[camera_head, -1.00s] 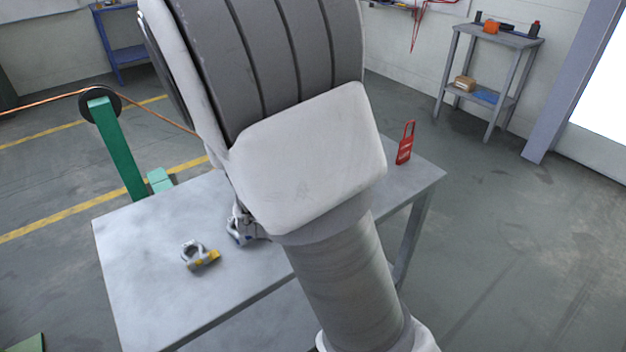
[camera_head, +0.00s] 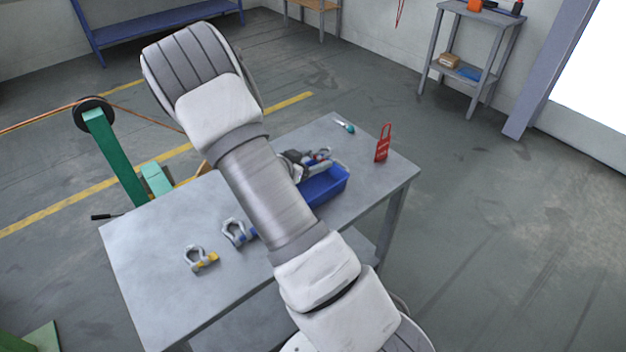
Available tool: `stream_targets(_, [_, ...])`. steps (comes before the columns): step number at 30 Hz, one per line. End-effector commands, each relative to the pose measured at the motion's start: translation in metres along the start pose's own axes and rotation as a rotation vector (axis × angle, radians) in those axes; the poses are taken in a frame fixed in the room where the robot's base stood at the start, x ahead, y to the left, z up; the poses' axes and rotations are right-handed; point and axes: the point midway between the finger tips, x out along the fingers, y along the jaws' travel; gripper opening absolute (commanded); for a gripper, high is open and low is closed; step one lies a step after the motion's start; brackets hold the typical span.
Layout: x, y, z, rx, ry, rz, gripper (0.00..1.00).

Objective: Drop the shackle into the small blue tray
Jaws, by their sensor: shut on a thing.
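The small blue tray (camera_head: 328,188) stands on the grey table, right of my arm, which hides its left part. My gripper (camera_head: 316,160) is over the tray's far left side, partly hidden by my arm. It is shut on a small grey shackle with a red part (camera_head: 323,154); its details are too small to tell. I cannot tell how high it is above the tray.
A red lockout hasp or tag (camera_head: 382,146) stands at the table's right side. A small teal-and-white tool (camera_head: 344,125) lies at the far edge. A green stand (camera_head: 115,160) with a wheel and copper wire is beyond the table.

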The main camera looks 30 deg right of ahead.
Motion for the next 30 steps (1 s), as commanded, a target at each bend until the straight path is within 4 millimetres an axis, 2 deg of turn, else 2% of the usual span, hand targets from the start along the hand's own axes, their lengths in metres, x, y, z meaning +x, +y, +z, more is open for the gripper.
stream_targets(18, [0.022, 0.000, 0.053, 0.000, 0.001, 0.002, 0.05])
stream_targets(28, [0.023, 0.000, 0.055, 0.001, 0.001, 0.002, 0.05])
stream_targets(29, [0.023, 0.000, 0.055, 0.001, 0.001, 0.002, 0.75])
stream_targets(30, [0.023, 0.000, 0.055, 0.000, 0.001, 0.001, 0.83])
